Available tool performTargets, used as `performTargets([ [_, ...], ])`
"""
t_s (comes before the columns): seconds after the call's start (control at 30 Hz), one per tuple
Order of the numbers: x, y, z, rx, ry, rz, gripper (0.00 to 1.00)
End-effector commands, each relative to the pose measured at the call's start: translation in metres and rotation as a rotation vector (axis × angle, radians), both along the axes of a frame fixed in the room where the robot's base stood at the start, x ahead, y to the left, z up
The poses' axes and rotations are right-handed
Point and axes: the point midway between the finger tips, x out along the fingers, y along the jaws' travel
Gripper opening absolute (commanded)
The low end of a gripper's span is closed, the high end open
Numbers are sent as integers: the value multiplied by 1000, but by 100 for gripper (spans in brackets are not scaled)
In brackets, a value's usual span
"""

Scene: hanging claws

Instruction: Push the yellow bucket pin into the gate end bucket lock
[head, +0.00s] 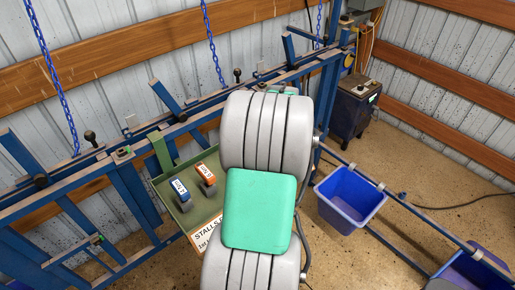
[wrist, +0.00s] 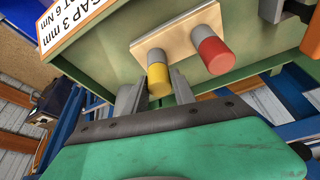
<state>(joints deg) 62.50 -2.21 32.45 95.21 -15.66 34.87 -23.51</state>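The yellow bucket pin (wrist: 158,80), yellow with a grey end, stands out from a wooden block (wrist: 178,36) on a green panel in the wrist view. My gripper (wrist: 158,84) has one grey finger on each side of this pin. The gap is narrow, and I cannot tell whether the fingers touch it. In the head view my grey and green arm hides the gripper and the yellow pin. A blue bucket (head: 350,197) hangs at a blue rail to the right of my arm. I cannot make out the gate end bucket lock.
A red pin (wrist: 215,52) stands close to the right of the yellow one on the same block. A green tray (head: 163,192) with blue and orange tagged pieces lies left of my arm. Blue gate bars (head: 130,190) fill the left. Open floor (head: 440,180) lies at right.

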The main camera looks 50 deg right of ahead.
Motion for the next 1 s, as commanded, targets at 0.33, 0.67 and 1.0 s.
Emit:
performTargets([
  [0.33,0,0,0,0,0,0,2],
  [0.67,0,0,0,0,-1,0,0],
  [1.0,1,-1,26,-4,-3,0,0],
])
